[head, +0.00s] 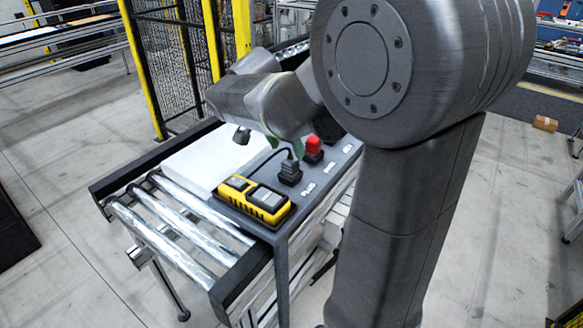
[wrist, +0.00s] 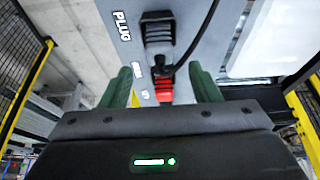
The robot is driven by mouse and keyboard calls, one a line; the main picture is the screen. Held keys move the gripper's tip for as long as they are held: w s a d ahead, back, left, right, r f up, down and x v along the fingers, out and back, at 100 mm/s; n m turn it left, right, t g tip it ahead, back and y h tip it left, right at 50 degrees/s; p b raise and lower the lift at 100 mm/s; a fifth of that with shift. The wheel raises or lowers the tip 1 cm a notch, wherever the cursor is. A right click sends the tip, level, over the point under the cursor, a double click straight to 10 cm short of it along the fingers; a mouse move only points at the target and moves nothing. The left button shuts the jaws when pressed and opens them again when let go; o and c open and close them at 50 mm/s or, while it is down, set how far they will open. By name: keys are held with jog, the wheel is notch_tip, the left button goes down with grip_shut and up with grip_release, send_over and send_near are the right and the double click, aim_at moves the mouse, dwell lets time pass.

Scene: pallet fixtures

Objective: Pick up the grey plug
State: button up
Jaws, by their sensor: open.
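The grey plug (head: 290,168) stands upright on the grey panel, between the yellow device and the red piece. A black cable leaves its top and curves to the left. In the wrist view the plug (wrist: 159,33) is near the top centre, beside the printed word PLUG, with the cable crossing to the upper right. My gripper (head: 285,145) is open, its green fingers apart, behind and above the plug in the head view. In the wrist view my gripper (wrist: 160,72) has nothing between its fingers that I can see held; the plug lies beyond the fingertips. The arm hides part of the panel.
The red piece (head: 313,144) on its dark base stands close behind the plug. The yellow device (head: 253,200) is in front of it. A white sheet-like block (head: 212,158) lies to the left, on the roller conveyor (head: 170,226). A yellow-framed mesh fence (head: 178,65) stands behind.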

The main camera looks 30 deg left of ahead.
aim_at(290, 159)
jog(key=x, duration=0.3)
jog(key=p+x, duration=0.1)
jog(key=x, duration=0.2)
jog(key=shift+s+f, duration=0.15)
jog(key=shift+f, duration=0.15)
jog(key=shift+c, duration=0.3)
jog(key=c, duration=1)
